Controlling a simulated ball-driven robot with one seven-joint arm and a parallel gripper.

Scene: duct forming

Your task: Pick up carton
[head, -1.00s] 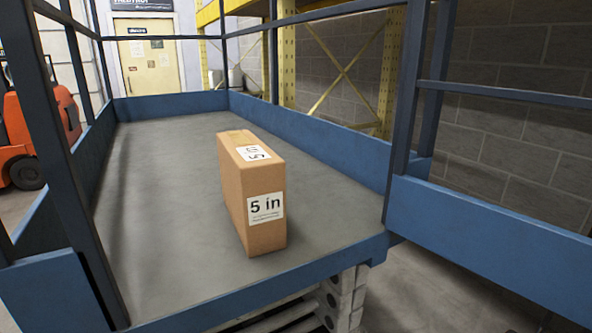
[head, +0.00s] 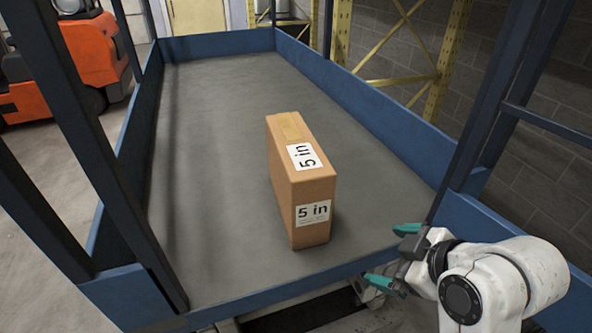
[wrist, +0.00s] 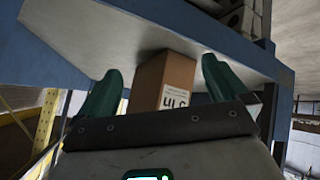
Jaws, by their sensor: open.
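A brown cardboard carton (head: 302,185) with white "5 in" labels on its top and front stands upright on the grey deck of a blue-railed platform (head: 225,150). My gripper (head: 388,257) is at the lower right of the head view, with teal fingers spread apart and nothing between them. It is to the right of the carton, near the deck's front edge, and apart from it. In the wrist view the carton (wrist: 167,78) shows between the two open fingers, beyond the tips.
A blue low wall and dark posts edge the platform, with one post (head: 490,110) close to my arm. The deck behind and left of the carton is clear. An orange forklift (head: 70,55) stands outside at the left. Yellow racking (head: 440,60) is behind at the right.

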